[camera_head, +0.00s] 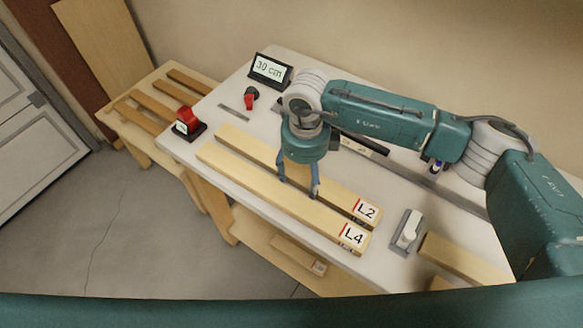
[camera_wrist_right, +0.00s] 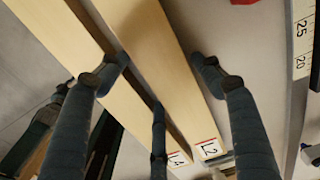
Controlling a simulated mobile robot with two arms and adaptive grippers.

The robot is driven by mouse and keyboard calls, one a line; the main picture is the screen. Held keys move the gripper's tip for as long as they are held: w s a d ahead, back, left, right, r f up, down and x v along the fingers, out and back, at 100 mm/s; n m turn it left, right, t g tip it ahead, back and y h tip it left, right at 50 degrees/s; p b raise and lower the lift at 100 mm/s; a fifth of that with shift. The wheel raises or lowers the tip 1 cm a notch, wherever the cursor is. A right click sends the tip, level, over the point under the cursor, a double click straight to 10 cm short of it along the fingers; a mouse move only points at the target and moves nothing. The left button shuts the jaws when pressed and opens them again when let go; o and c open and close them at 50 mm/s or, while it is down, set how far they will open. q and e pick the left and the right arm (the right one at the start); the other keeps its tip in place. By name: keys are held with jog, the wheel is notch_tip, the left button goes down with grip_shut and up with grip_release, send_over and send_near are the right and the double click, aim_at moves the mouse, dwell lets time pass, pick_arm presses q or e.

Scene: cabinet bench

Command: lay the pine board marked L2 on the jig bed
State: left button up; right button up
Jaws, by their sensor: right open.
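The pine board marked L2 (camera_head: 345,198) lies flat on the white bench, behind a second pine board marked L4 (camera_head: 325,225). My right gripper (camera_head: 299,187) is open, pointing down over the boards. In the right wrist view, its fingers (camera_wrist_right: 163,68) stand on both sides of the L2 board (camera_wrist_right: 165,65), with fingers over the gap beside L4 (camera_wrist_right: 70,35). Contact cannot be told. A long grey strip with a scale (camera_wrist_right: 302,45) lies along the back of the bench, partly hidden by my arm; whether it is the jig bed is unclear. My left gripper is out of view.
A "30 cm" sign (camera_head: 271,69) and a red-black part (camera_head: 251,98) stand at the back left. A red switch-like block (camera_head: 187,123) stands at the left corner. A grey-white clamp-like device (camera_head: 408,230) and another wooden piece (camera_head: 460,258) lie to the right.

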jog(key=c, duration=1.2)
jog(key=shift+r, duration=0.1)
jog(key=shift+c, duration=0.7)
jog(key=shift+r, duration=0.1)
